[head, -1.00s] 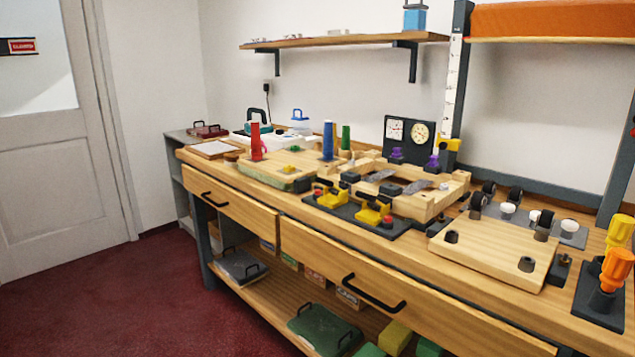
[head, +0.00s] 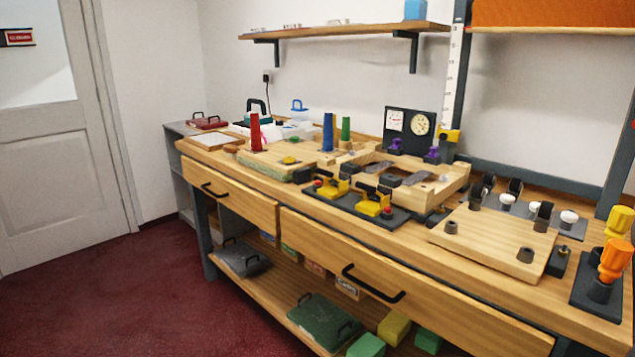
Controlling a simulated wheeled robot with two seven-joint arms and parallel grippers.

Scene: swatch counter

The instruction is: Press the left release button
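A dark plate (head: 345,202) lies near the front edge of the wooden bench and bears two yellow devices with black handles. The left yellow device (head: 331,188) has a small red button (head: 318,183) at its left side. The right yellow device (head: 369,207) has a red button (head: 387,211) at its right side. Nothing touches either button. Neither of my grippers is in the head view.
A wooden frame (head: 440,190) with grey pieces stands right behind the plate. A wooden board (head: 490,240) with dark knobs lies to the right. Drawers with black handles (head: 372,284) are below. The red floor is clear.

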